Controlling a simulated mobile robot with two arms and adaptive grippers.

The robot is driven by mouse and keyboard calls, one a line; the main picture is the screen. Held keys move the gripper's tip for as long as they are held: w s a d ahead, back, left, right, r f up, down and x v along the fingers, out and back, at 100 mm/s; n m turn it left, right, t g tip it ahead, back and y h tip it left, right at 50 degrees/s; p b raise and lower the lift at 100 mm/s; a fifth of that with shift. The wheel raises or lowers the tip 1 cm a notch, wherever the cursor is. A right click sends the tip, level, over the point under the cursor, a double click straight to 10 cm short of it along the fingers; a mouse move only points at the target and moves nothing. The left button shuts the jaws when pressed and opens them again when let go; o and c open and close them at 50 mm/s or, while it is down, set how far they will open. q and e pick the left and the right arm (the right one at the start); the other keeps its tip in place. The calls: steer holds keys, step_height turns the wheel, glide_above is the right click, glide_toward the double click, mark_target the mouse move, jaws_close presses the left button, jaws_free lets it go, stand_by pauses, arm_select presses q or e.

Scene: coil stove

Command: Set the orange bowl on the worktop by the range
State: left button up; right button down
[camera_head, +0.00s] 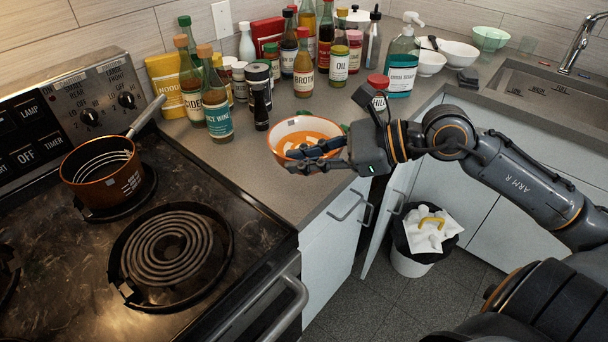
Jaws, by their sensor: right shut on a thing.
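My right gripper (305,160) reaches in from the right and is shut on the bowl's near right rim. The bowl looks roughly level. I cannot tell whether its base touches the worktop. The fingers hide part of its near side. My left gripper is not in view.
Bottles and jars crowd the worktop behind the bowl, with a dark pepper mill (261,105) close to its left. A copper pot (103,172) stands on a rear burner. Bare worktop lies in front of the bowl. A cabinet door (395,195) stands open beside a bin (410,262).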

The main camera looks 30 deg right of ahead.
mark_target(292, 140)
steer(key=shift+w+d, duration=0.1)
steer(key=shift+w+d+r, duration=0.1)
steer(key=shift+w, duration=0.2)
steer(key=w+d+f+p, duration=0.1)
steer(key=w, duration=0.1)
steer(key=w+d+f+p, duration=0.1)
steer(key=w, duration=0.2)
steer(key=w+d+f+p, duration=0.1)
steer(key=w, duration=0.2)
steer(key=shift+d+f, duration=0.15)
steer(key=w+f, duration=0.1)
steer(key=f, duration=0.1)
steer(key=w+d+f, duration=0.1)
steer(key=f, duration=0.1)
steer(key=w+f+p, duration=0.1)
steer(key=f, duration=0.1)
steer(key=shift+w+d, duration=0.3)
steer(key=shift+w, duration=0.1)
step_height(292, 140, down, 4)
steer(key=shift+w+r+p, duration=0.15)
steer(key=shift+r+p, duration=0.1)
steer(key=shift+p, duration=0.4)
steer(key=c, duration=1.4)
jaws_free()
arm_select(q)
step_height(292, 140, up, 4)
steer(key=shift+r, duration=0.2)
arm_select(e)
steer(key=shift+d, duration=0.1)
